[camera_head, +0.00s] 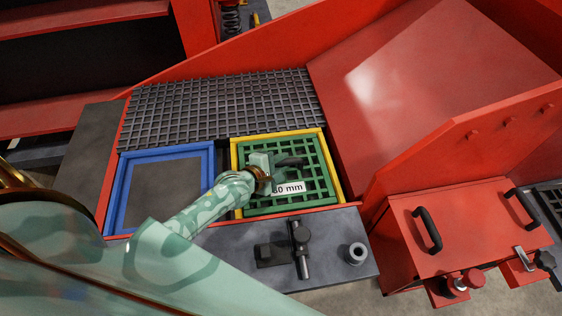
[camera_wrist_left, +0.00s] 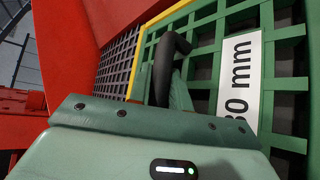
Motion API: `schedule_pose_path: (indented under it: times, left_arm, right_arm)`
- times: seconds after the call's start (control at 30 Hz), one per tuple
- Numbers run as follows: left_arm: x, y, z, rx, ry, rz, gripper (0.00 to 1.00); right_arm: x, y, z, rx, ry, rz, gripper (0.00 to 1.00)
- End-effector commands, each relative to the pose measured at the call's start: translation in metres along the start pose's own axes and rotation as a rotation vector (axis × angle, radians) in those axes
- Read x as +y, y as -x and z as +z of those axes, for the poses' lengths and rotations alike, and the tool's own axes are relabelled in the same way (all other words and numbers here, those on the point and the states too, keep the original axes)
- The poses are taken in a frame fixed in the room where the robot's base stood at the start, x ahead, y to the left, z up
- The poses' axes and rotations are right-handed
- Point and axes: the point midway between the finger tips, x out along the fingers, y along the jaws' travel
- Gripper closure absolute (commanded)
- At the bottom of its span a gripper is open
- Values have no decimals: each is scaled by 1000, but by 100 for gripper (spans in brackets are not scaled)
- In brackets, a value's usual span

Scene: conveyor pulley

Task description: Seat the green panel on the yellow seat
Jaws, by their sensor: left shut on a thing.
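The green panel (camera_head: 317,172) is a grid with a black handle and a white label ending in "0 mm". In the head view it lies within the yellow seat (camera_head: 235,154), a square yellow frame right of the blue one. I cannot tell whether it rests fully down. My left gripper (camera_head: 279,163) is over the panel and shut on its black handle, partly hiding the panel's left side. In the left wrist view the handle (camera_wrist_left: 163,68), the green grid (camera_wrist_left: 285,88) and a strip of the yellow seat (camera_wrist_left: 137,62) show. My right gripper is not in view.
An empty blue frame (camera_head: 210,160) lies to the left. A dark grid (camera_head: 220,105) lies behind both frames. A red sloped chute (camera_head: 430,80) rises at right. A grey ledge with a clamp (camera_head: 300,248) and a round post (camera_head: 355,253) is in front. A red box with handles (camera_head: 465,235) stands at right.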

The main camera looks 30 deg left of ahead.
Motion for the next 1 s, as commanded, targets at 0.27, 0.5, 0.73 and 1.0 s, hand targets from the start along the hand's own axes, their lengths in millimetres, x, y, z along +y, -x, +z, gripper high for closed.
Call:
schedule_pose_path:
  times: [0.27,0.5,0.73,1.0]
  left_arm:
    - [2,0,1,-2,1,3,55]
    - [-1,0,0,0,0,-3,55]
    - [-5,10,-1,4,-1,-13,55]
    - [0,75,0,2,-1,-6,55]
  right_arm:
    - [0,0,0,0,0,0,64]
    - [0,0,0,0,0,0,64]
    - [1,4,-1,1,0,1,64]
    - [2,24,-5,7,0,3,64]
